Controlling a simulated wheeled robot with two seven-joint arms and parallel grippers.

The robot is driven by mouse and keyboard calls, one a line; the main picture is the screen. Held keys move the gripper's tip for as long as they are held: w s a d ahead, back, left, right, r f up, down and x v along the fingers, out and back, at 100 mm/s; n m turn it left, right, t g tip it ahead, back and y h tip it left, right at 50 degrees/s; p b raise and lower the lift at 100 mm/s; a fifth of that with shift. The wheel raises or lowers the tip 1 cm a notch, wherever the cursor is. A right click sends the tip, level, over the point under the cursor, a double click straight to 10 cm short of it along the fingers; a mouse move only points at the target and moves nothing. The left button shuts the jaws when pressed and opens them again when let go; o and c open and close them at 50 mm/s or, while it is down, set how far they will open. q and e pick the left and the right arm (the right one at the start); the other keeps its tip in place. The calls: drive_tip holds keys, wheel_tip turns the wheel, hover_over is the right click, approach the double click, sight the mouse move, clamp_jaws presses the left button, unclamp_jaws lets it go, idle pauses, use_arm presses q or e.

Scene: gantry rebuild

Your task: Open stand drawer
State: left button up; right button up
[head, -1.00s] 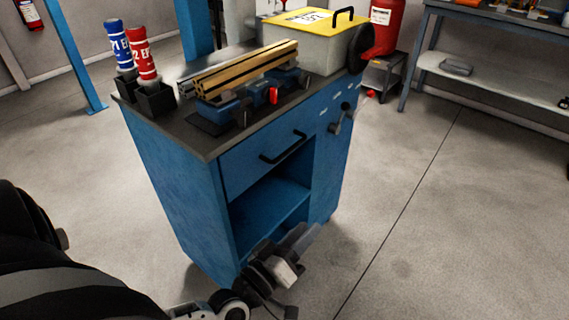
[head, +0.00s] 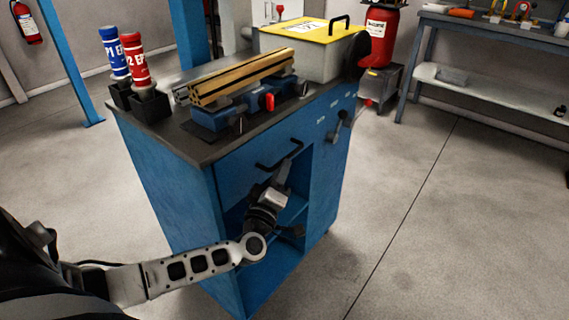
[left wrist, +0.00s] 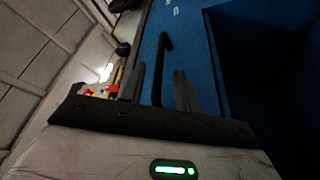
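The blue stand (head: 170,190) has a drawer (head: 240,160) at its top front, and the drawer looks closed. Its black bar handle (head: 270,166) is on the drawer front. My right gripper is not in view.
An open shelf lies below the drawer. The floor to the right is clear.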

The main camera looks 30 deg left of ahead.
use_arm(q)
drive_tip(key=shift+x, duration=1.7)
clamp_jaws()
